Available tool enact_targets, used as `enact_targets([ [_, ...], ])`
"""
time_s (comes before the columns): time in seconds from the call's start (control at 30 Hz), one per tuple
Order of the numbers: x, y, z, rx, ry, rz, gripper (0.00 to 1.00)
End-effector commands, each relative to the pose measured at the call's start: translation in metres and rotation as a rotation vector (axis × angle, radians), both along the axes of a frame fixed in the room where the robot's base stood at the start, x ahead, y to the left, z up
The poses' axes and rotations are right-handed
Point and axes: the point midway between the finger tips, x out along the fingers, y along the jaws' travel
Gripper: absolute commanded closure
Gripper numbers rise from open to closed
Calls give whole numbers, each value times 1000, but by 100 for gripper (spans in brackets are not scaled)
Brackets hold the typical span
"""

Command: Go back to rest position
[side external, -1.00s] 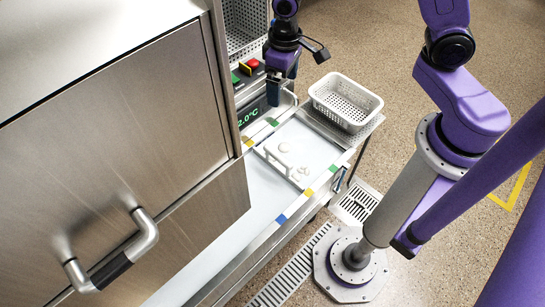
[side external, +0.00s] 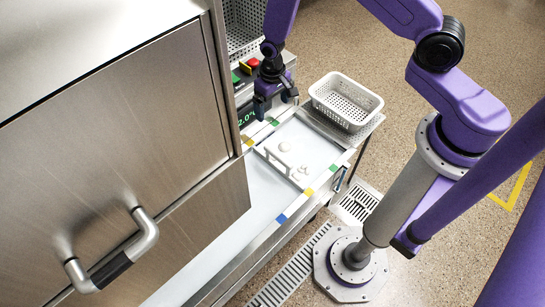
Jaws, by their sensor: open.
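My gripper (side external: 264,107) shows in the side external view at the upper middle, in front of the control panel. It points down above the far left end of the white work surface, and it is open with nothing seen between its fingers. My purple arm reaches to it from the top of the picture. The gripper is apart from the tray.
A white perforated basket (side external: 345,101) stands on the right shelf. Another perforated basket (side external: 245,25) is behind my arm. A red button (side external: 252,64) and a green button are close to my wrist. The steel cabinet (side external: 110,130) fills the left. Open floor lies at right.

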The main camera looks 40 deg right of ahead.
Motion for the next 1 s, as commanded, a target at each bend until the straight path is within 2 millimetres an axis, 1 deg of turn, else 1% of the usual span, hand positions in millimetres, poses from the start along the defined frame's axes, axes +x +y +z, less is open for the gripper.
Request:
enact_targets([
  [0.03,0,0,-9,-1,2,0,0],
  [0.1,-1,0,-18,-1,2,0,0],
  [0.2,0,0,-29,0,1,0,0],
  [0.33,0,0,-37,0,0,0,0],
  [0.5,0,0,-41,1,-1,0,0],
  [1.0,0,0,-41,0,-1,0,0],
])
